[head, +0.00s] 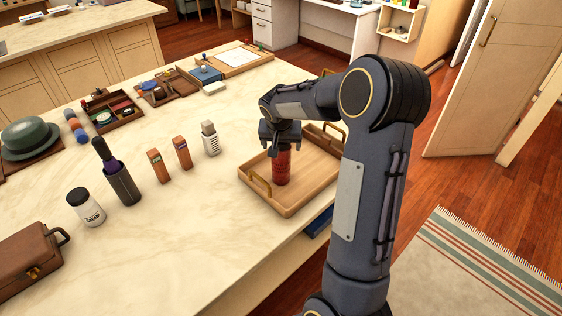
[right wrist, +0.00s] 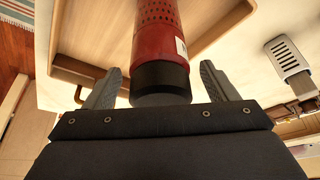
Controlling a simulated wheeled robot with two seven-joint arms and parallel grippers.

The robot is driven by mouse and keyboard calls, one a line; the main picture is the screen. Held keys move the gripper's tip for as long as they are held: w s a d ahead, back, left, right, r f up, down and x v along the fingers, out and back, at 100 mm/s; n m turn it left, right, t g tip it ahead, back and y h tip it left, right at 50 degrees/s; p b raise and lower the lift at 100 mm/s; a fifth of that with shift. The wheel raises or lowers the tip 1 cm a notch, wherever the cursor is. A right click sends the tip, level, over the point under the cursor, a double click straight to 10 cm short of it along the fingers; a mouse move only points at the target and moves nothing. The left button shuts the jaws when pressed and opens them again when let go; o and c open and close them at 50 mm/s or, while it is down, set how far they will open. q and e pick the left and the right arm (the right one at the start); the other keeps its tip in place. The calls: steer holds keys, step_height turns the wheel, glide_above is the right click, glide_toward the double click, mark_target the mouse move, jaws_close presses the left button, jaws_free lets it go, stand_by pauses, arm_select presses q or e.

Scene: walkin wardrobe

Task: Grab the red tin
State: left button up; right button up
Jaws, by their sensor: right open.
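The red tin (head: 282,168) stands upright in the wooden tray (head: 312,172) on the pale counter. In the right wrist view the red tin (right wrist: 158,38) has a perforated red body, a small white label and a black end near the gripper. My right gripper (head: 279,143) is above the tin and points down at it. In the right wrist view the open fingers of my right gripper (right wrist: 158,86) lie on either side of the tin's black end, with gaps on both sides. My left gripper is not in view.
The tray has raised rims and brass handles (head: 260,184).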

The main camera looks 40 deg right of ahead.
steer(key=shift+x, duration=0.85)
steer(key=shift+c, duration=0.5)
steer(key=shift+r, duration=0.1)
steer(key=c, duration=1.4)
